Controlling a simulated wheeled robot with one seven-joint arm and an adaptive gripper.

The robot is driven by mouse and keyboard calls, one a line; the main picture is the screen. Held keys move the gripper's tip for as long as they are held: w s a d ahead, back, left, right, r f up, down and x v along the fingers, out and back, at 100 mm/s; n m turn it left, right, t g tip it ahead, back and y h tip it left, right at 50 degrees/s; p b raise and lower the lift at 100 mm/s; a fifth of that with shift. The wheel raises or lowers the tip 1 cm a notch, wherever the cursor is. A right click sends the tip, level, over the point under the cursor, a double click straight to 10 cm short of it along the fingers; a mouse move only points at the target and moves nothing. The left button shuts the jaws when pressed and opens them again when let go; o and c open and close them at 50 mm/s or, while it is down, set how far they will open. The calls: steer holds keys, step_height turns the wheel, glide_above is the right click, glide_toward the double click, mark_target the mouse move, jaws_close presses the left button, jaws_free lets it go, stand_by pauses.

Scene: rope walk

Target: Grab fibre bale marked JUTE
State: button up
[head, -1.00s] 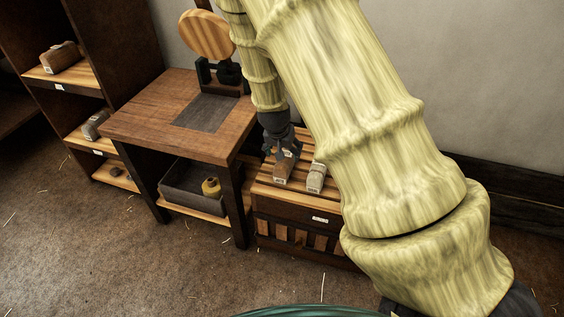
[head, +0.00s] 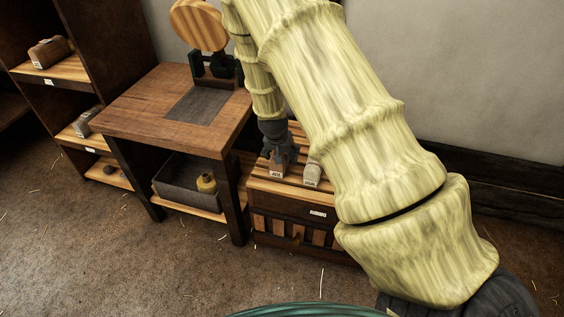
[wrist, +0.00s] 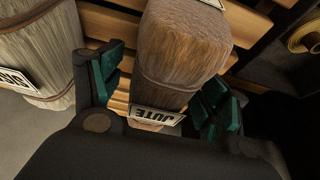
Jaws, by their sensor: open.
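The brown fibre bale marked JUTE (wrist: 180,62) lies on a slatted wooden top, its label readable in the wrist view. It also shows in the head view (head: 277,171), partly covered by my gripper. My gripper (wrist: 160,92) is open, with its green-padded fingers on either side of the bale; I cannot tell whether they touch it. In the head view, my gripper (head: 278,153) is over the bale from above.
A paler bale (wrist: 38,50) lies close beside the JUTE bale; it also shows in the head view (head: 312,175). A wooden table (head: 165,108) stands just left, with a grey bin (head: 183,180) on its lower shelf. Shelves (head: 60,75) with more bales stand at far left.

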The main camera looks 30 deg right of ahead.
steer(key=shift+w+d+f, duration=0.2)
steer(key=shift+f, duration=0.4)
steer(key=shift+r, duration=0.1)
steer(key=c, duration=1.2)
